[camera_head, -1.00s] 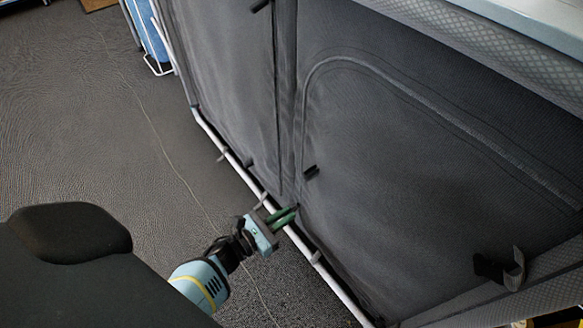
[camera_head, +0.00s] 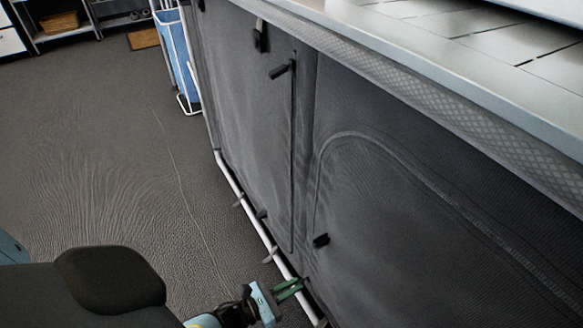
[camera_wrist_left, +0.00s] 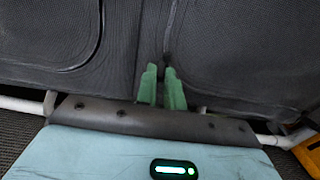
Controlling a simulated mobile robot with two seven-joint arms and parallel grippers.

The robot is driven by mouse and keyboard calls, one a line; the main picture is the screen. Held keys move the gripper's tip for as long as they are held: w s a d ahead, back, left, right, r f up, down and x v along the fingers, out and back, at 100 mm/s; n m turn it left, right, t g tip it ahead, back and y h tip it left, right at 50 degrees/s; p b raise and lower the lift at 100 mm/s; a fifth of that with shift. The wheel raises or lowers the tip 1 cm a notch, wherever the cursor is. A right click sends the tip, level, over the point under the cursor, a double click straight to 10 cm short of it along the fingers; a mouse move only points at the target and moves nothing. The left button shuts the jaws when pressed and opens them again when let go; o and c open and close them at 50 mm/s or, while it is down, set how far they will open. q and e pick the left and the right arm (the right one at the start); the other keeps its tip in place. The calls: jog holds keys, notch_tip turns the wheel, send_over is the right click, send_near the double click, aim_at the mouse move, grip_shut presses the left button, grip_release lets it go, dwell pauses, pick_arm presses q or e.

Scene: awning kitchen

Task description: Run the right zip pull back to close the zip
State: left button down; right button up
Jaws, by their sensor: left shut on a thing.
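The grey fabric front has a right panel (camera_head: 420,230) with an arched zip (camera_head: 345,136) that runs down its left side. My left gripper (camera_head: 301,283) is at the low left end of this zip, close to the fabric. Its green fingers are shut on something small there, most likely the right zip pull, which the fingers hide. In the left wrist view the green fingertips (camera_wrist_left: 160,72) are close together at the foot of the zip line (camera_wrist_left: 168,38). My right gripper is not in view.
A black tab (camera_head: 320,240) is on the right panel above my gripper. Another black pull (camera_head: 281,70) is high on the left panel (camera_head: 240,120). A white rail (camera_head: 243,205) runs along the bottom. A grey counter (camera_head: 450,50) overhangs above. The carpet (camera_head: 110,150) is clear.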

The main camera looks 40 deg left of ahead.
pick_arm(q)
jog(key=c, duration=1.5)
grip_release()
jog(key=p+v, duration=0.1)
jog(key=v, duration=0.7)
jog(key=shift+p, duration=0.4)
